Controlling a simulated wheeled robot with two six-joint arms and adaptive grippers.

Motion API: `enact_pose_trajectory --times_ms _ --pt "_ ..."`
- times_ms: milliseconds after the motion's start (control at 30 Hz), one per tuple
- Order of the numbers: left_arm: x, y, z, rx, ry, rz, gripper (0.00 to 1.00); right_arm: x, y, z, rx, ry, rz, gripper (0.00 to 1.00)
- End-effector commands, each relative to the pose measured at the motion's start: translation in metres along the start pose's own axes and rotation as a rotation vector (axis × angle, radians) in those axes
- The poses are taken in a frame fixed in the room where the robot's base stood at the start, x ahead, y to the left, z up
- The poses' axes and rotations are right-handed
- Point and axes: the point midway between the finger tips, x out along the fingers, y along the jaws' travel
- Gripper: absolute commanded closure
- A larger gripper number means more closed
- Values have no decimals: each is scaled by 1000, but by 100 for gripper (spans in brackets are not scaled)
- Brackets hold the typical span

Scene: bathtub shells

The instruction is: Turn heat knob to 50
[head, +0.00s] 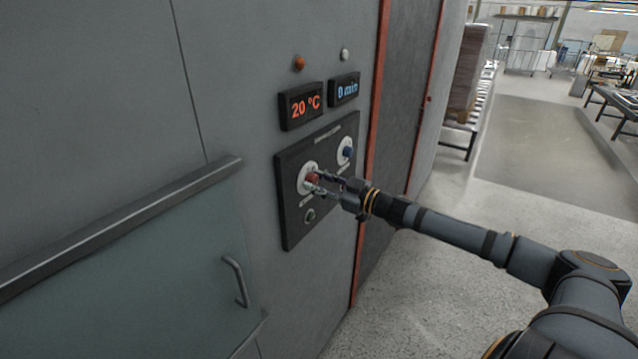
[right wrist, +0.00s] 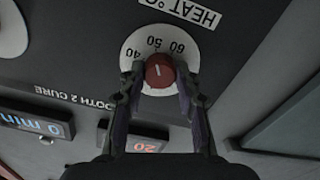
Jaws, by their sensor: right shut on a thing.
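The red heat knob (head: 312,178) sits on a white dial on the dark control panel (head: 291,222). My right gripper (head: 319,183) is at the knob. In the right wrist view the knob (right wrist: 159,70) is between the two fingers, which are shut on its sides. The dial (right wrist: 135,45) shows 40, 50 and 60, printed upside down. The short white line on the knob runs nearly upright in that view, roughly in line with 50; its exact setting is hard to tell. The temperature display (head: 301,105) reads 20 °C. My left gripper is not in view.
A blue knob (head: 348,152) on a white dial is up and right of the red one, with a 0 min display (head: 345,89) above it. A round button (head: 310,215) is below. A door handle (head: 236,281) and a rail (head: 120,226) stick out at left.

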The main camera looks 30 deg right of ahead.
Motion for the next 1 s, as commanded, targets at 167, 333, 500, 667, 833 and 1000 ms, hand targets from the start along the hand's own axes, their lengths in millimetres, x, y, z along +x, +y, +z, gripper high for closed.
enact_pose_trajectory --times_ms 167,333,500,667,833,1000 --pt "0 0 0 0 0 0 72 0 -1 2 1 -3 -1 99" --pt "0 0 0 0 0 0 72 0 -1 2 1 -3 -1 63" --pt "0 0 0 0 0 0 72 0 -1 1 0 -2 -1 44" --pt "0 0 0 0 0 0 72 0 0 1 0 -1 -1 44" --pt "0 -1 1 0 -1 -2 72 0 0 1 -1 -1 -1 44" --pt "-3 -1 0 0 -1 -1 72 0 0 -1 -75 0 0 44"
